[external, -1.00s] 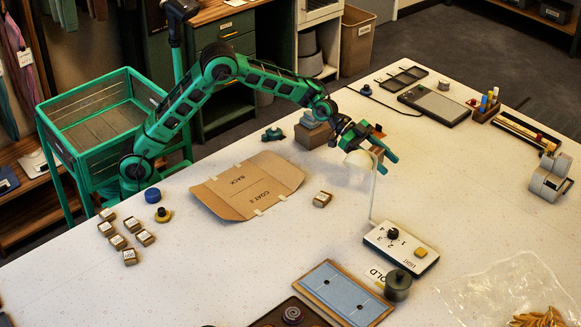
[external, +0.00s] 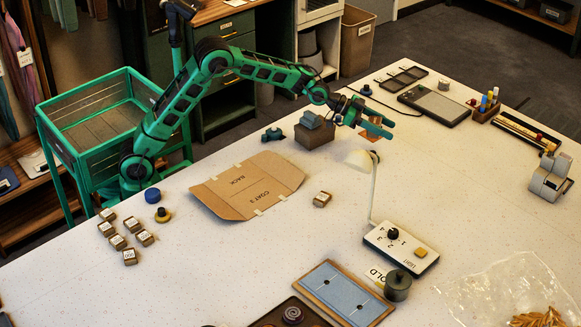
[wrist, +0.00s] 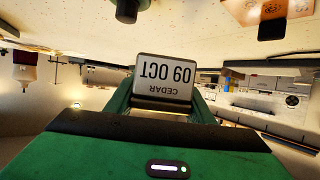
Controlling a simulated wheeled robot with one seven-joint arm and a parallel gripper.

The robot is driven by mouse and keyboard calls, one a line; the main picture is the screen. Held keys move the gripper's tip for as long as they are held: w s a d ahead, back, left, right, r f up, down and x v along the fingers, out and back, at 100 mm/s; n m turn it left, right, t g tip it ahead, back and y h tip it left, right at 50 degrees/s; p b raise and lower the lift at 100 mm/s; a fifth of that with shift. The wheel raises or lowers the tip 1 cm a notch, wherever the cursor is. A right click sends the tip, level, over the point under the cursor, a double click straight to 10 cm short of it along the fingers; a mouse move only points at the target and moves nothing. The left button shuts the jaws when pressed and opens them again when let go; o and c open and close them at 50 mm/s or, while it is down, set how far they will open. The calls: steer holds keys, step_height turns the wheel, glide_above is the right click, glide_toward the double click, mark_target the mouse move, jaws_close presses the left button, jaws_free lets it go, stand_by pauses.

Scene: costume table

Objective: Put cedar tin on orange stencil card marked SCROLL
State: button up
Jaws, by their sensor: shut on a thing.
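My gripper (external: 386,128) is shut on the cedar tin (wrist: 163,77), a small tin whose label reads CEDAR 09 OCT, upside down in the wrist view. The tin sits between my fingers, clear of the table there; in the external view I cannot make it out. An orange piece (external: 374,124), seemingly the stencil card, shows behind and between my fingers at the back of the table. An orange plate with a dark opening also shows at the top right of the wrist view (wrist: 272,10). No SCROLL marking is readable.
A lamp (external: 357,158) stands just below my gripper in the picture. A brown box (external: 314,136) with a grey-blue thing on top is to its left. A grey tablet-like device (external: 435,106) lies to the right. Several small labelled blocks (external: 118,241) lie at left.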

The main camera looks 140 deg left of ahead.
steer(key=s+a+r+n+g+y, duration=0.25)
steer(key=s+a+n+g, duration=0.35)
steer(key=s, duration=0.4)
steer(key=s+a+r+n+g+y, duration=0.1)
steer(key=s+a+n+g+y, duration=0.4)
steer(key=s, duration=0.5)
steer(key=shift+h, duration=0.65)
steer(key=w+f, duration=0.2)
steer(key=w, duration=0.1)
steer(key=w+f, duration=0.2)
steer(key=w, duration=0.2)
steer(key=w+d+f, duration=0.1)
steer(key=w+f, duration=0.1)
steer(key=w, duration=0.1)
steer(key=shift+w+f, duration=0.2)
steer(key=shift+f, duration=2.05)
steer(key=o, duration=1.1)
steer(key=shift+f, duration=0.15)
